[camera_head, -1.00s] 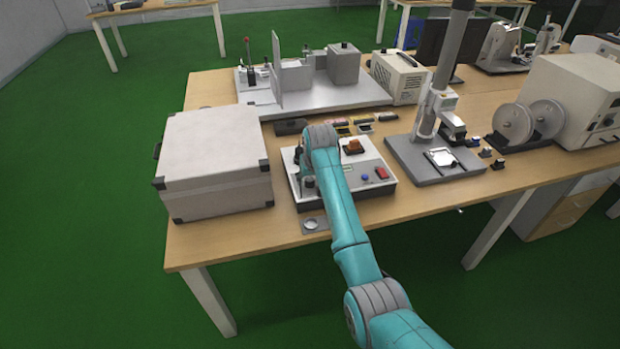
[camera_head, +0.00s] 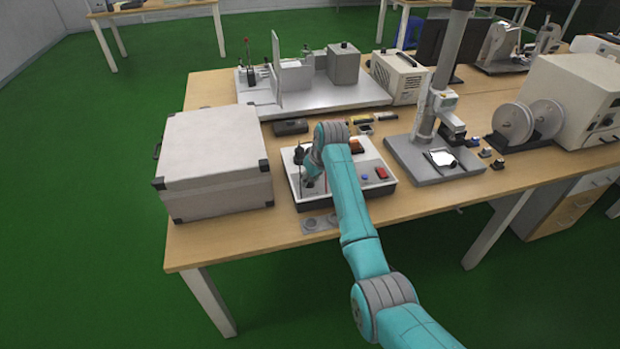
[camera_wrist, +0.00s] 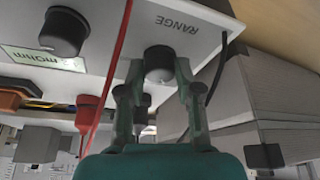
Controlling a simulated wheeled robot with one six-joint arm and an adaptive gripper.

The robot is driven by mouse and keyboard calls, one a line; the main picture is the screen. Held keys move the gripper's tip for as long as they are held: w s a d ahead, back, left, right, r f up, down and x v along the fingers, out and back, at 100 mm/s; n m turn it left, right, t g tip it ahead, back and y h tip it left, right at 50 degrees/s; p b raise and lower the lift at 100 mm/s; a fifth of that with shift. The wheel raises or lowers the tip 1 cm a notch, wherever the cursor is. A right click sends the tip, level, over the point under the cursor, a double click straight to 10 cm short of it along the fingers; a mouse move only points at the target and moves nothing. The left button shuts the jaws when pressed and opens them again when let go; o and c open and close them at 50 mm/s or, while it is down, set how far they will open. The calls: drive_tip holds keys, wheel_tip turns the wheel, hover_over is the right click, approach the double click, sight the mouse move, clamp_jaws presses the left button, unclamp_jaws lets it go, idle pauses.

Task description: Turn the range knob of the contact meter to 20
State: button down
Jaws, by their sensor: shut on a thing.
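The contact meter (camera_head: 377,186) is a low white box on the wooden table, partly hidden by my arm in the head view. In the wrist view its white panel (camera_wrist: 100,50) carries the printed word RANGE. The black range knob (camera_wrist: 159,60) is beside that word. My gripper (camera_wrist: 158,67) is shut on this knob, one finger on each side. In the head view the gripper and knob are mostly hidden behind my wrist. No pointer mark or number around the knob can be read.
A second black knob (camera_wrist: 64,31) sits near a mOhm label (camera_wrist: 42,57). A red cable (camera_wrist: 118,60) and a black cable (camera_wrist: 215,70) run near my fingers. A large grey case (camera_head: 213,165) stands close to the meter's left. A small grey plate (camera_head: 320,224) lies in front.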

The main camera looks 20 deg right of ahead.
drive_tip(key=shift+n+g+y, duration=0.5)
drive_tip(key=shift+n+y, duration=0.2)
drive_tip(key=shift+n, duration=1.5)
drive_tip(key=shift+d, duration=0.1)
drive_tip(key=c, duration=0.8)
unclamp_jaws()
drive_tip(key=shift+r, duration=0.1)
drive_tip(key=v, duration=1.1)
drive_tip(key=shift+d+r, duration=0.15)
drive_tip(key=shift+r, duration=0.15)
